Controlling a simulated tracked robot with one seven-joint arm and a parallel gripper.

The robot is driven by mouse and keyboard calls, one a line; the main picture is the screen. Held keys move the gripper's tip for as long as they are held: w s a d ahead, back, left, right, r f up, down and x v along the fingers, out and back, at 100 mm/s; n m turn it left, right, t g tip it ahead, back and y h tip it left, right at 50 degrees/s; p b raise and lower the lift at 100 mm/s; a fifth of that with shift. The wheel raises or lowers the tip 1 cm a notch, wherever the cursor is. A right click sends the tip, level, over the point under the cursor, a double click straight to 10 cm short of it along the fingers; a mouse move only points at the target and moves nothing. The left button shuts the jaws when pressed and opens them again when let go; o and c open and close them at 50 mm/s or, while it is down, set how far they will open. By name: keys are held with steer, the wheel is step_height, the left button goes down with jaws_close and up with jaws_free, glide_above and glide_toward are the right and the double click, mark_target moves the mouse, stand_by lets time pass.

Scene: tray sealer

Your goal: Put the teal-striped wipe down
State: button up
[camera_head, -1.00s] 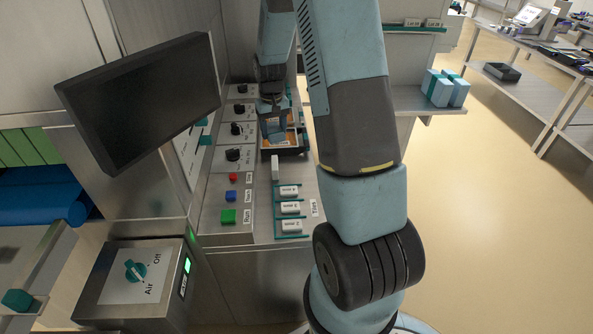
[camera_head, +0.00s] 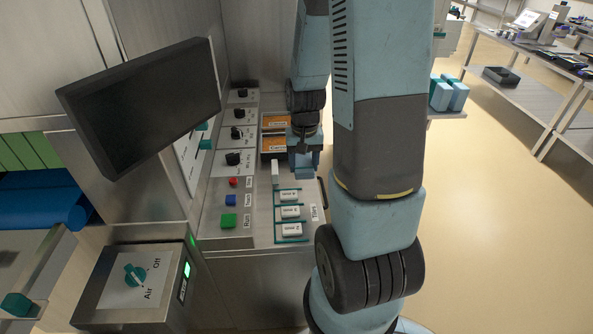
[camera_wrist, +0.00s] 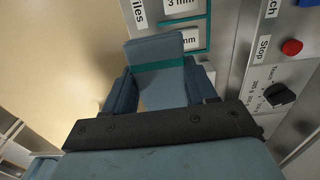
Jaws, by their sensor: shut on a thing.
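The teal-striped wipe (camera_wrist: 160,72) is a folded blue-grey pad with a teal band across it. In the wrist view it sits between the two fingers of my gripper (camera_wrist: 162,92), which is shut on it. In the head view my gripper (camera_head: 305,150) hangs over the right part of the steel worktop, just right of the orange-labelled packs. The wipe's blue-grey edge (camera_head: 304,173) shows below the fingers. I cannot tell whether it touches the worktop.
Orange-labelled packs (camera_head: 274,143) lie left of my gripper. White labelled blocks (camera_head: 290,213) in teal frames stand in front. Red, blue and green buttons (camera_head: 229,220) and black knobs (camera_head: 233,158) line the left. A dark monitor (camera_head: 145,100) juts out. Light-blue blocks (camera_head: 448,93) stand on a shelf.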

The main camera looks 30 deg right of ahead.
steer(key=w+d+f, duration=0.1)
steer(key=w+f, duration=0.1)
steer(key=w, duration=0.1)
steer(key=w+d+f, duration=0.1)
steer(key=w+f, duration=0.2)
steer(key=w+d+f, duration=0.1)
steer(key=w+f, duration=0.1)
steer(key=w, duration=0.2)
steer(key=shift+w+d+f, duration=0.1)
steer(key=shift+d+f, duration=0.1)
steer(key=shift+f, duration=0.05)
steer(key=shift+w+d+f, duration=0.15)
steer(key=shift+w+f, duration=0.35)
steer(key=shift+f, duration=0.2)
steer(key=shift+w+f, duration=0.1)
steer(key=shift+f, duration=1.45)
steer(key=o, duration=1.1)
